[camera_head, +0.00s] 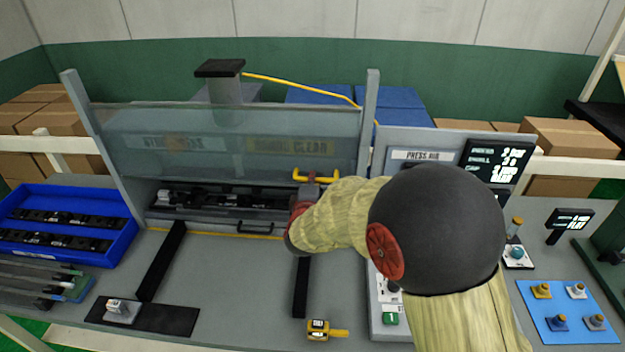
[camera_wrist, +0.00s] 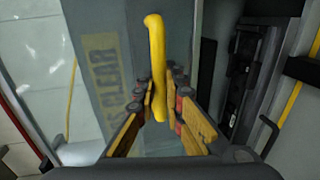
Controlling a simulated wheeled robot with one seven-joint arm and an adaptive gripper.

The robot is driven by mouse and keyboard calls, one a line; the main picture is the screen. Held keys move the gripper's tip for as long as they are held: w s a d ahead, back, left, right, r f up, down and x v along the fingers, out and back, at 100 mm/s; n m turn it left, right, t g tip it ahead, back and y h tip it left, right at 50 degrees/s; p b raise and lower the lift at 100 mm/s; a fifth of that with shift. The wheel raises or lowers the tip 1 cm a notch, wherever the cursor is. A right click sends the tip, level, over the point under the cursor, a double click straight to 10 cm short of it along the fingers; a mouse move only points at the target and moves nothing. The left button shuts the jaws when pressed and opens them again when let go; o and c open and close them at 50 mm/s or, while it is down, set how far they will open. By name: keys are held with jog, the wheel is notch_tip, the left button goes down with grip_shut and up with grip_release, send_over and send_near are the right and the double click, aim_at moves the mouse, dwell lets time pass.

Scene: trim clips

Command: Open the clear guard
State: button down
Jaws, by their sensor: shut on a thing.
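The clear guard (camera_head: 225,130) is a see-through panel between two grey posts at the back of the bench. Its lower edge stands above the black fixture (camera_head: 235,198), leaving a gap in front of it. A yellow handle (camera_head: 329,178) is at the guard's lower right. My gripper (camera_head: 309,185) reaches this handle from the front, its fingers partly hidden by my arm. In the wrist view the yellow handle (camera_wrist: 156,60) lies between the wooden-looking fingers of my gripper (camera_wrist: 160,95), which are shut on it.
A blue tray (camera_head: 122,226) of black parts sits at the left. A press panel (camera_head: 420,156) stands right of the guard, partly behind my arm. A yellow tool (camera_head: 318,329) lies near the front. A blue mat (camera_head: 560,291) with several knobs is at the right.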

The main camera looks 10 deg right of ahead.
jog(key=shift+r, duration=0.45)
jog(key=c, duration=1.9)
grip_release()
jog(key=shift+s, duration=0.1)
jog(key=v, duration=1.1)
jog(key=shift+s+a, duration=0.2)
jog(key=shift+s, duration=0.2)
